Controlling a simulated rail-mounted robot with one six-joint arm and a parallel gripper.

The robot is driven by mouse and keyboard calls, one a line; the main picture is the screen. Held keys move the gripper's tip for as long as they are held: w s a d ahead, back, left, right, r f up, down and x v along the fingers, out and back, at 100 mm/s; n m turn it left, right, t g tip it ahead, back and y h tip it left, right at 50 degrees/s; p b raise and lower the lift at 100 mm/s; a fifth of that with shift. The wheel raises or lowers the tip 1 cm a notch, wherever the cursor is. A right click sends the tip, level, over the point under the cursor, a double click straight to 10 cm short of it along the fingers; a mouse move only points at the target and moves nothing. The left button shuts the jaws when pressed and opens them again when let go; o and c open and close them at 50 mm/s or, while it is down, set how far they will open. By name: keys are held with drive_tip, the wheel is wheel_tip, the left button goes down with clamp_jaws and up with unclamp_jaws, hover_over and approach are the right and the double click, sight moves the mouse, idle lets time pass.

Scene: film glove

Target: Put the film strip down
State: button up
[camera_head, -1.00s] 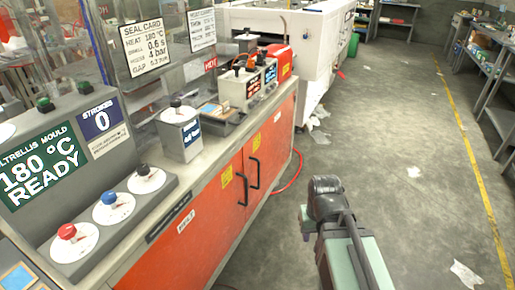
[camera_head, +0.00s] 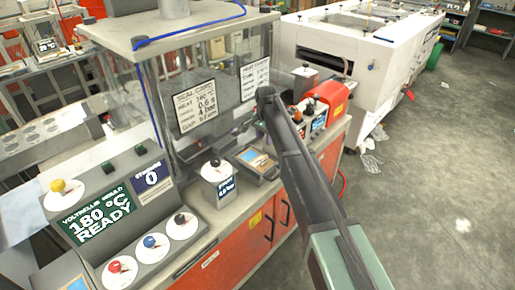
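I cannot make out the film strip in this view. My arm reaches up from the bottom right over the bench, and its dark far end stands in front of the glass guard near the sign cards. I see no gripper fingers there, so my gripper and anything in it are out of sight. A dark flat tray (camera_head: 251,164) with a tan and bluish piece lies on the bench, left of my arm. A grey box with a black knob (camera_head: 218,184) stands left of the tray.
The moulding machine's panel (camera_head: 97,213) reads 180 °C READY, with red, blue and black knobs. A glass guard (camera_head: 190,140) rises behind the bench. A red unit (camera_head: 328,97) and a white machine (camera_head: 345,50) stand beyond. The floor at right is clear apart from scraps.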

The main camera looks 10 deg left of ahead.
sight(264, 157)
drive_tip(key=f+b, duration=0.3)
drive_tip(key=b, duration=0.1)
drive_tip(key=s+f+b, duration=0.1)
drive_tip(key=f+b, duration=0.1)
drive_tip(key=shift+a+f, duration=0.15)
drive_tip(key=shift+f, duration=0.2)
drive_tip(key=shift+w, duration=0.15)
drive_tip(key=f+b, duration=0.5)
drive_tip(key=shift+w+f, duration=0.2)
drive_tip(key=shift+f, duration=0.05)
drive_tip(key=shift+r, duration=0.25)
clamp_jaws()
